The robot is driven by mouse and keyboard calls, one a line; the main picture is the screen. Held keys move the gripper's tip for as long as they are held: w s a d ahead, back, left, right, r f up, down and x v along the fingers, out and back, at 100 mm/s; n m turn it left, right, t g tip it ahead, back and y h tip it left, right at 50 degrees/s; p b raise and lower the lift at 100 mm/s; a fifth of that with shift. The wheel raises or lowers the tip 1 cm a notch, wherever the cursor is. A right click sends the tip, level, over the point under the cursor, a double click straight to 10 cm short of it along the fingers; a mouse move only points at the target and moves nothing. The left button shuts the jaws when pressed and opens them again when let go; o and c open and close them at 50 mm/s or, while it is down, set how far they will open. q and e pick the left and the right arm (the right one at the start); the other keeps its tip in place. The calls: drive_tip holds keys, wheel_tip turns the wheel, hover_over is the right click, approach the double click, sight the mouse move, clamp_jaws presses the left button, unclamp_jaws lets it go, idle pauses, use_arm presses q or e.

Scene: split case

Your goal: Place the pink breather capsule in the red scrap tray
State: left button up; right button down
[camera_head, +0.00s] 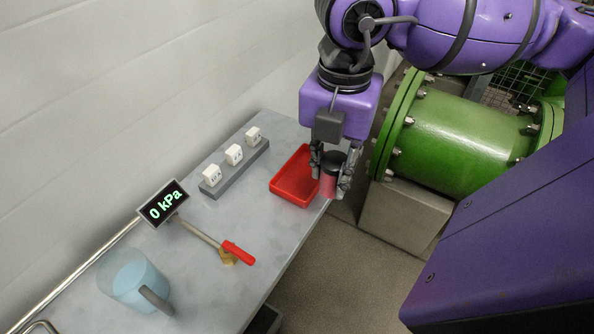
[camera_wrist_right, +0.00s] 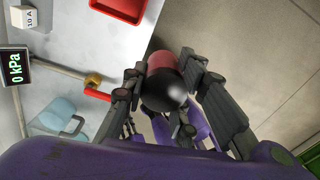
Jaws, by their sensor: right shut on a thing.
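The pink breather capsule (camera_head: 328,184), with a dark rounded top, is held in my right gripper (camera_head: 332,178). The gripper's dark fingers are shut on its two sides. In the right wrist view the capsule (camera_wrist_right: 162,62) shows its black dome towards the camera, between the fingers (camera_wrist_right: 168,92). The red scrap tray (camera_head: 292,190) lies on the grey table, just left of the capsule, and looks empty. The tray (camera_wrist_right: 124,7) also shows at the top of the right wrist view. In that view the capsule appears over the floor, beside the table's edge. My left gripper is not in view.
A grey strip with three white blocks (camera_head: 234,155) lies behind the tray. A display reading 0 kPa (camera_head: 163,203), a pipe with a red lever (camera_head: 238,253) and a blue jug (camera_head: 133,282) are further left. A green flanged pipe (camera_head: 450,140) stands right of my gripper.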

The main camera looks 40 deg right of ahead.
drive_tip(key=shift+w+m, duration=0.25)
drive_tip(key=shift+m, duration=0.65)
drive_tip(key=w+d+f, duration=0.1)
drive_tip(key=w+f, duration=0.2)
drive_tip(key=w, duration=0.1)
drive_tip(key=w+d+f, duration=0.2)
drive_tip(key=w+f, duration=0.1)
drive_tip(key=w, duration=0.1)
drive_tip(key=w+d+f, duration=0.1)
drive_tip(key=w+f, duration=0.2)
drive_tip(key=w, duration=0.1)
drive_tip(key=shift+w+d, duration=0.3)
drive_tip(key=f, duration=0.3)
drive_tip(key=shift+w+f, duration=0.2)
drive_tip(key=shift+f, duration=0.05)
drive_tip(key=shift+d+f, duration=0.1)
drive_tip(key=shift+f, duration=0.05)
drive_tip(key=shift+f+b, duration=0.2)
drive_tip(key=shift+b, duration=0.15)
drive_tip(key=c, duration=1.4)
unclamp_jaws()
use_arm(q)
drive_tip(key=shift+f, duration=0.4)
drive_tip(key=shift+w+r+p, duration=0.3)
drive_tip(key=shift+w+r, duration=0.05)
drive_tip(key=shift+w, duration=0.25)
use_arm(e)
wheel_tip(320, 180, up, 12)
drive_tip(key=shift+r, duration=0.25)
